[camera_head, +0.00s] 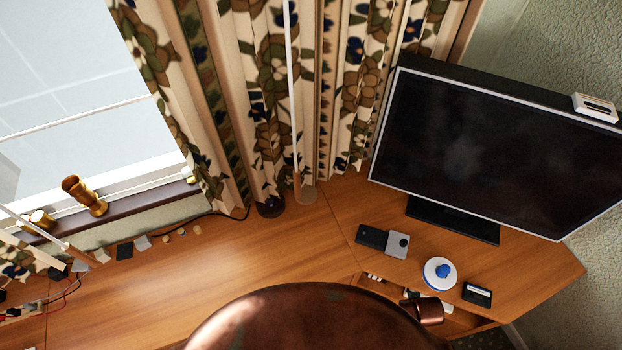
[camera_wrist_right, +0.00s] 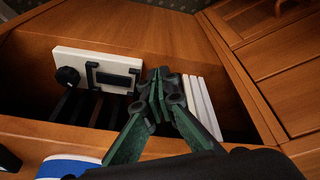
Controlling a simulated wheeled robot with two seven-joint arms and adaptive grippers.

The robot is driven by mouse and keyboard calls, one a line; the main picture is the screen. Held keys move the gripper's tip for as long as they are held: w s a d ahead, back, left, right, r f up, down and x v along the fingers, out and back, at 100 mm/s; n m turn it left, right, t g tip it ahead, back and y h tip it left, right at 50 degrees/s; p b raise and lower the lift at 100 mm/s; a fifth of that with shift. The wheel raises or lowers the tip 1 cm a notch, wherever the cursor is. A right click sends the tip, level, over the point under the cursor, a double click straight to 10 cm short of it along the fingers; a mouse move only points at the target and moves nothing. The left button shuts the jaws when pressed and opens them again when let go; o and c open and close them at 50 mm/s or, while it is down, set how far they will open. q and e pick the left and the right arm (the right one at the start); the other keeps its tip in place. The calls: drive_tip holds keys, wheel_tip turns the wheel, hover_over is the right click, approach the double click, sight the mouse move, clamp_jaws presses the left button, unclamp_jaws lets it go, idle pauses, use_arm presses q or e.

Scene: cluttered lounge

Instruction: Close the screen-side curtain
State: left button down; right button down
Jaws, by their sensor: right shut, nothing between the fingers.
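The screen-side curtain (camera_head: 270,85), cream with brown, green and blue flowers, hangs in folds between the window and the dark screen (camera_head: 490,150). A thin white rod (camera_head: 291,90) hangs in front of its folds. The window pane (camera_head: 70,85) is uncovered to the left of it. The other curtain (camera_head: 18,258) shows at the far left edge with its own pale rod (camera_head: 35,228). My right gripper (camera_wrist_right: 160,90) is shut and empty, over an open wooden compartment in the wrist view and not on the curtain. My left gripper is not in view.
The wooden desk (camera_head: 220,260) is mostly clear at its middle. A gold vase (camera_head: 84,195) stands on the sill. A dark device (camera_head: 372,237) and a blue-and-white round object (camera_head: 440,273) lie before the screen. A large copper-brown surface (camera_head: 310,320) blocks the bottom; I cannot tell what it is.

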drive_tip(key=w+r+m+t, duration=0.1)
drive_tip(key=w+r+t, duration=0.15)
drive_tip(key=r, duration=1.35)
drive_tip(key=w+a+r+m+t+y, duration=0.25)
drive_tip(key=w+a+r, duration=0.25)
drive_tip(key=w, duration=0.5)
drive_tip(key=w+a+r+m+t+y, duration=0.15)
drive_tip(key=w+a+r+t, duration=0.3)
drive_tip(key=w, duration=0.55)
drive_tip(key=w+a+r+m+y, duration=0.4)
drive_tip(key=a+r+y, duration=0.5)
drive_tip(key=a+r, duration=0.3)
drive_tip(key=w+a+f+p, duration=0.1)
drive_tip(key=w+a, duration=0.3)
drive_tip(key=a, duration=0.7)
drive_tip(key=shift+w+a, duration=0.15)
